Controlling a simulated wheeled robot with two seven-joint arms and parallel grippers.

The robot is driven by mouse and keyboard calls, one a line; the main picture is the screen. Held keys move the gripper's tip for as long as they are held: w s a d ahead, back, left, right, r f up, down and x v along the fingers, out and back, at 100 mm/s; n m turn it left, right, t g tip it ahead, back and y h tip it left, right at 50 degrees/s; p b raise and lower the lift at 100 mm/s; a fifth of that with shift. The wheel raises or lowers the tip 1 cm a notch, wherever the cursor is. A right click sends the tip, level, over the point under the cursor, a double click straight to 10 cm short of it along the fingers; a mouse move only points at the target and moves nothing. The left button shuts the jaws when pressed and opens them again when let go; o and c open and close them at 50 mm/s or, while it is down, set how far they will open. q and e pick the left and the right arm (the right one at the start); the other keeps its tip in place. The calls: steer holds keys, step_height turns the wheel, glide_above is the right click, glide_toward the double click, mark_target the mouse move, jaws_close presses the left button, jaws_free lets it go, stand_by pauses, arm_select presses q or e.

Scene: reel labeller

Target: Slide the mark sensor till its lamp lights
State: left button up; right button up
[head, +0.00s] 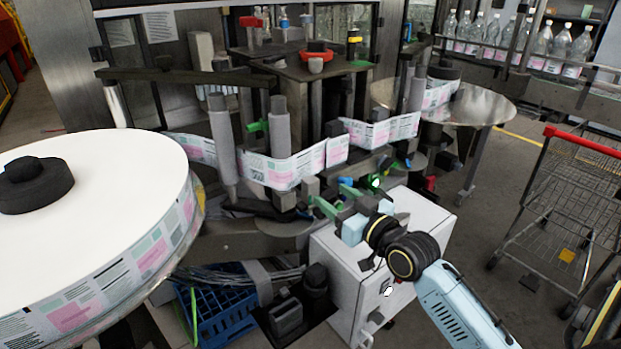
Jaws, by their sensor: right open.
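My right gripper (368,217) reaches in from the lower right, over the top of the white cabinet. Its two light blue fingertips are apart, with nothing visible held between them. Just beyond them, small dark and green parts crowd the web path, and I cannot clearly pick out the mark sensor among them. A small bright green spot (375,181) shows just behind the fingertips. It looks like a lamp, but I cannot tell for sure that it is the sensor's. The printed label web (283,170) runs around grey rollers behind. My left gripper is out of view.
A large label reel (95,215) fills the left side. The white cabinet (345,265) stands below my gripper, with a blue crate (225,325) to its left. A wire trolley (575,200) with a red handle stands at the right. Bottles (490,35) line a conveyor at the back.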

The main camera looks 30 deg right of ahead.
mark_target(314, 183)
steer(key=w, duration=0.9)
steer(key=shift+a, duration=0.4)
jaws_close()
steer(key=shift+w, duration=0.1)
